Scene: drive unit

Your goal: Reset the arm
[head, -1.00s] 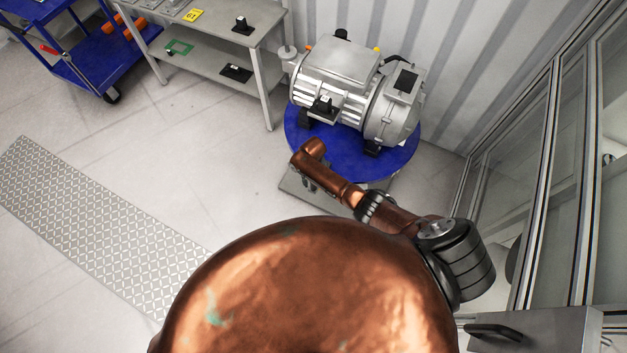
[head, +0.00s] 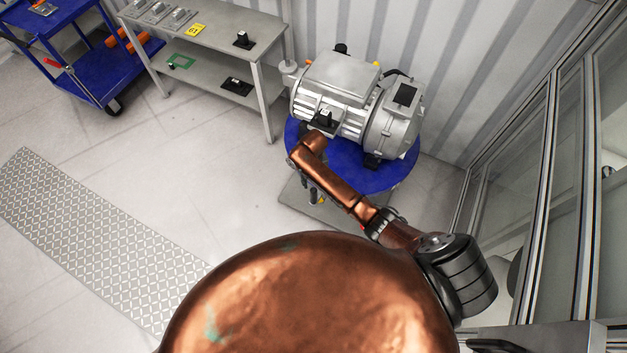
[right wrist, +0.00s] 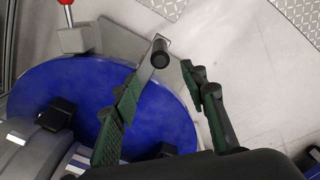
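The grey drive unit (head: 345,85) stands on a round blue turntable (head: 385,178), which also fills the left of the right wrist view (right wrist: 80,85). My right arm's copper forearm (head: 335,185) reaches over the turntable's front edge, its wrist end close to the unit's lower left. My right gripper (right wrist: 160,75) shows in the right wrist view with its two green-padded fingers apart and nothing held. A black-ended lever (right wrist: 160,52) lies just beyond and between the fingertips in that view; I cannot tell its depth. My left gripper is not in view.
A grey workbench (head: 235,45) and blue cart (head: 90,75) stand at the back left. A glazed frame (head: 540,170) runs along the right side. A red-knobbed lever (right wrist: 66,5) rises beside the turntable. The floor at the left is open, with a patterned strip (head: 95,235).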

